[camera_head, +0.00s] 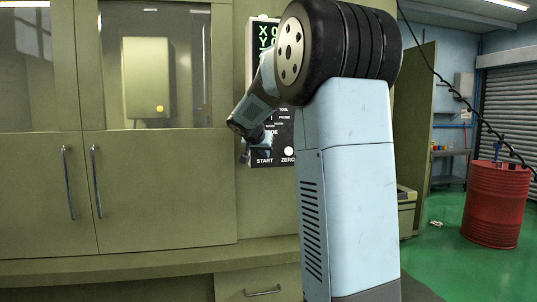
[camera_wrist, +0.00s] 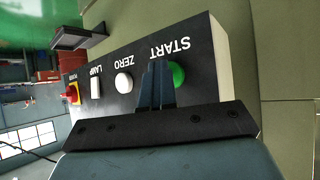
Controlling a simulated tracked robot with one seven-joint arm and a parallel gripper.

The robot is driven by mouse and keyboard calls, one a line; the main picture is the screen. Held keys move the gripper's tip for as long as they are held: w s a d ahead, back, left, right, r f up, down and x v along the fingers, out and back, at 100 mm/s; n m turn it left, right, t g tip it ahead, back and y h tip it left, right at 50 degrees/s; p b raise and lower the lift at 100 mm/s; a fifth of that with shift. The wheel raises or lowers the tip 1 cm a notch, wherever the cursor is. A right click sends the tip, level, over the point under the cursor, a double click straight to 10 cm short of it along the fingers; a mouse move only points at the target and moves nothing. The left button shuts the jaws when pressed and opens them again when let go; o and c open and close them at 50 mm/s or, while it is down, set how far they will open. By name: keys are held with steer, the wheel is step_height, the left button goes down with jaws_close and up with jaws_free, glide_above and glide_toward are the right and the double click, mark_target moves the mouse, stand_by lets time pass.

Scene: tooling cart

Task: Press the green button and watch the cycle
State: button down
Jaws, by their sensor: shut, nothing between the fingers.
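The green button (camera_wrist: 178,75) shows in the wrist view, under the word START on the dark control panel (camera_wrist: 205,52). The shut fingers of my gripper (camera_wrist: 157,68) cover its left part in that view. I cannot tell whether the fingertips touch the button or are just in front of it. In the head view the control panel (camera_head: 285,125) hangs on the machine front, and my gripper (camera_head: 247,152) is at its lower left by the word START. The green button is hidden there behind my gripper.
A white ZERO button (camera_wrist: 123,82), a white LAMP switch (camera_wrist: 96,88) and a red knob on yellow (camera_wrist: 72,93) sit in a row beside the green button. The olive machine (camera_head: 165,190) has closed doors with windows. A red drum (camera_head: 495,205) stands at the right on green floor.

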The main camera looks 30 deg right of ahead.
steer(key=shift+s, duration=0.1)
stand_by(0.5)
steer(key=shift+s+a+f, duration=0.1)
steer(key=shift+s+a, duration=0.15)
steer(key=shift+s, duration=0.45)
steer(key=shift+s+a, duration=0.25)
steer(key=shift+s, duration=0.55)
steer(key=shift+s+a, duration=0.2)
steer(key=shift+s, duration=0.65)
steer(key=shift+s+a, duration=0.25)
steer(key=shift+s, duration=0.55)
stand_by(4.2)
